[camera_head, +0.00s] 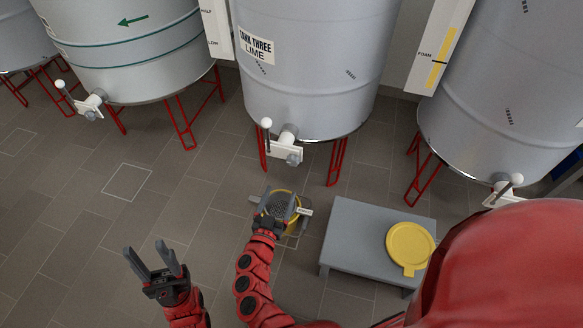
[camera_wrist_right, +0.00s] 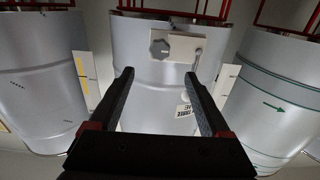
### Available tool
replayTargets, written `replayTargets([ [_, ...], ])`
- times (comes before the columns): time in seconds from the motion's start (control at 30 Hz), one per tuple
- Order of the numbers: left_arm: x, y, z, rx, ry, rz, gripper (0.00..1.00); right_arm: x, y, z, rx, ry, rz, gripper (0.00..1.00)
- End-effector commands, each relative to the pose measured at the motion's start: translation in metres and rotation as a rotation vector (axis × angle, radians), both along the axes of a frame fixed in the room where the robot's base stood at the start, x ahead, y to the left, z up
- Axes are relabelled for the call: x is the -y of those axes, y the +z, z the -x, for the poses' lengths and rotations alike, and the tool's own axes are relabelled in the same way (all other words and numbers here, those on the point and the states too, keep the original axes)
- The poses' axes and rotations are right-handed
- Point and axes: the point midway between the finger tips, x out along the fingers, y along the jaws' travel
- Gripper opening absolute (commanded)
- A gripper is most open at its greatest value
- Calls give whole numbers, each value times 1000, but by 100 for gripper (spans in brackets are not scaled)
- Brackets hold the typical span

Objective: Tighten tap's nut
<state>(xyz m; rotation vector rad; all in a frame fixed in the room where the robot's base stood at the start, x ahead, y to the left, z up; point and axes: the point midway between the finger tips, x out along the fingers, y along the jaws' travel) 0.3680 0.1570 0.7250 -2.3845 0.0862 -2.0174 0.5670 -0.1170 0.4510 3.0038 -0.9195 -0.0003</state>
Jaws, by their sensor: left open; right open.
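The tap (camera_head: 287,140) of the tank labelled "TANK THREE LIME" (camera_head: 310,70) sticks out at the tank's lower front. It has a white body, a dark lever with a white ball and a grey nut (camera_head: 293,158) on its front. In the right wrist view the picture is upside down, and the nut (camera_wrist_right: 160,48) shows beyond my fingertips, apart from them. My right gripper (camera_head: 279,204) is open and empty, below and in front of this tap; its fingers also show in the wrist view (camera_wrist_right: 158,76). My left gripper (camera_head: 167,258) is open and empty at the lower left.
A yellow round object (camera_head: 296,208) shows partly behind my right gripper. A grey platform (camera_head: 355,225) with a yellow disc (camera_head: 410,243) stands to the right. Other tanks with taps (camera_head: 92,103) stand either side on red legs. The floor at left is clear.

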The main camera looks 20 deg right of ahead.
Motion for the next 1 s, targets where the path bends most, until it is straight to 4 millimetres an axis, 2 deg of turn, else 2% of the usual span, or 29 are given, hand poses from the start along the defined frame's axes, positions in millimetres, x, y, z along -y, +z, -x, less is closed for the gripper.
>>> replayTargets([
  [0.3,0,-21,0,0,0,0,50,43,-2,-63,3,0,1,81],
  [0.5,0,-29,0,0,0,0,50,63,-1,-91,4,-3,3,81],
  [0.7,0,-31,0,0,0,0,50,69,-1,-101,0,0,0,81],
  [0.97,0,-31,0,0,0,0,50,70,-1,-101,0,0,0,81],
  [1.0,0,-31,0,0,0,0,50,70,0,-101,0,0,0,74],
])
